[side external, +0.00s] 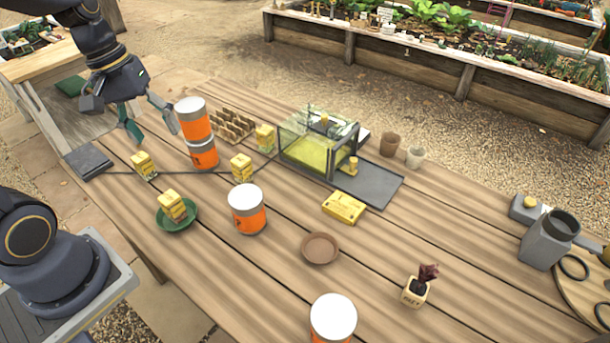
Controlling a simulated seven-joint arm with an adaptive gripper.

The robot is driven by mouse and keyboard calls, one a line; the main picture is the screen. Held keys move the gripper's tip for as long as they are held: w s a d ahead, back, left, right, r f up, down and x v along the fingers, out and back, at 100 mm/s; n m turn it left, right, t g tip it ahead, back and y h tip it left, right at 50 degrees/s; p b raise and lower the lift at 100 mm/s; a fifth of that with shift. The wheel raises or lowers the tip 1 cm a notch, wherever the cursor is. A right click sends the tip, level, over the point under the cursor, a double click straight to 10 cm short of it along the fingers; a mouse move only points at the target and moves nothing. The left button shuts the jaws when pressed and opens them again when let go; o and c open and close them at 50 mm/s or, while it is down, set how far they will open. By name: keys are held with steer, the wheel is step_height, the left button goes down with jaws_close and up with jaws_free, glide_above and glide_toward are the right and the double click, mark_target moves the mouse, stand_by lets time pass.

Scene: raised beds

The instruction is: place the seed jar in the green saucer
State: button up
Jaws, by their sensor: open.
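Several small yellow, square jar-like items stand on the table. One yellow jar (172,204) rests in the green saucer (182,224), at the near left. Another yellow jar (143,164) stands behind it, and a third yellow jar (241,168) is to the right. Orange-banded jars with pale lids also stand here: a stacked pair (194,122), a single jar (248,210) and one at the bottom edge (333,320). I cannot tell which kind is the seed jar. My gripper (150,122) is open and empty, above the table's far left, left of the stack.
A clear case (318,142) stands on a dark tray (384,184). A yellow box (344,207), brown saucer (320,248) and plant pot (415,291) lie mid-table. A grey can (545,242) stands right.

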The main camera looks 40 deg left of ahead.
steer(key=s+d+r+m+t+y, duration=0.1)
steer(key=s+d+r+m+t, duration=0.3)
steer(key=m, duration=0.4)
step_height(320, 180, up, 2)
steer(key=s+d, duration=0.1)
steer(key=d, duration=0.1)
steer(key=shift+d+r+y, duration=0.25)
steer(key=shift+d+y, duration=0.1)
steer(key=shift+y, duration=0.05)
